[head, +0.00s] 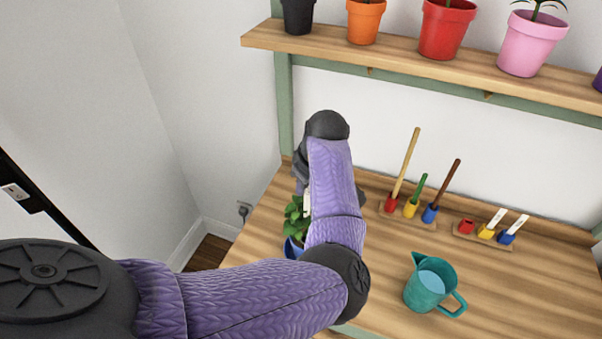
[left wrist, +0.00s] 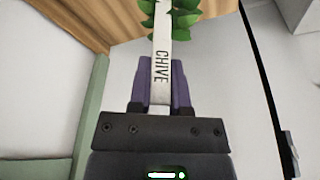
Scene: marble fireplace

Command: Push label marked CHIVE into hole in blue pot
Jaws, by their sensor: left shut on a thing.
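The label marked CHIVE (left wrist: 161,55) is a long white strip with dark letters. My left gripper (left wrist: 160,90) is shut on it in the left wrist view, and the label sticks out toward green leaves. In the head view, the blue pot (head: 291,249) with a green plant (head: 297,215) stands on the bench at its left end, mostly behind my left arm. My left gripper (head: 305,200) is above and close to the plant. The hole in the pot is hidden, and I cannot tell whether the label touches the pot. My right gripper is out of view.
A teal jug (head: 430,284) stands right of my left arm. Behind it are a holder with several tools (head: 411,207) and a holder with two white labels (head: 488,232). A shelf (head: 420,66) with potted plants runs above. The bench's front right is clear.

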